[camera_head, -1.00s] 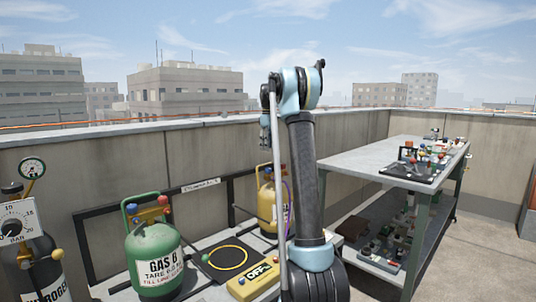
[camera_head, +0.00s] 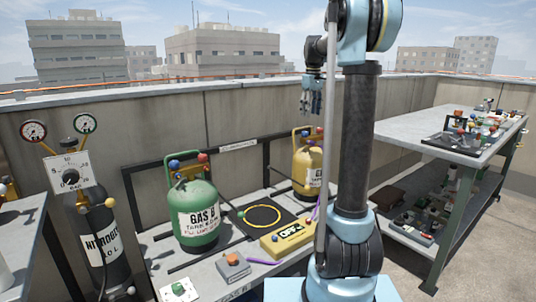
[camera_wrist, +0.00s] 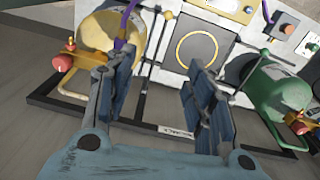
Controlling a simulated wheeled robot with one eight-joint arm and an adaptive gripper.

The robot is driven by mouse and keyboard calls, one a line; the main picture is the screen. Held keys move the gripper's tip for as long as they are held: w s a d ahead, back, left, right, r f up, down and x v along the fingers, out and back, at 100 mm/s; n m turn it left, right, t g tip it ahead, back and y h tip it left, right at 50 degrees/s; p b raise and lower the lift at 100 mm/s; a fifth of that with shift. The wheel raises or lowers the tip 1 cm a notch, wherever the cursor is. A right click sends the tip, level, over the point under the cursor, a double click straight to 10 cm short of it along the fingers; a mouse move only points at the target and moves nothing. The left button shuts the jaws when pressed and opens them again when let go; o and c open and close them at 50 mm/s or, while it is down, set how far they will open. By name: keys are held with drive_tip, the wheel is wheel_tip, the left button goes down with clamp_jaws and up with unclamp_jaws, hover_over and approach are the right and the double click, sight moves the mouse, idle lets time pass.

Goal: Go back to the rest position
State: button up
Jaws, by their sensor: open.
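My gripper (camera_head: 311,100) hangs from my raised arm in the head view, in the air in front of the parapet wall and above the low bench. In the wrist view my gripper (camera_wrist: 160,95) shows its two blue-grey fingers spread apart with nothing between them. The yellow cylinder (camera_wrist: 108,33) lies beyond the left finger and the green cylinder (camera_wrist: 280,88) beyond the right one. Neither is in its grasp.
A nitrogen cylinder (camera_head: 102,243) with gauges stands at left. A worktable (camera_head: 408,143) with fittings is at right. Open air surrounds my raised arm.

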drive_tip(key=s+f+m, duration=0.2)
drive_tip(key=s+f, duration=0.2)
drive_tip(key=s, duration=0.8)
drive_tip(key=s+f+m, duration=0.2)
drive_tip(key=s+f, duration=0.2)
drive_tip(key=s, duration=0.9)
drive_tip(key=s+f+m+t, duration=0.1)
drive_tip(key=s+f+m, duration=0.2)
drive_tip(key=s+f, duration=1.5)
drive_tip(key=shift+s+a+f+m+t, duration=0.15)
drive_tip(key=shift+f+m+t, duration=0.15)
drive_tip(key=shift+f+m, duration=0.1)
drive_tip(key=shift+w+f, duration=0.2)
drive_tip(key=shift+w, duration=0.2)
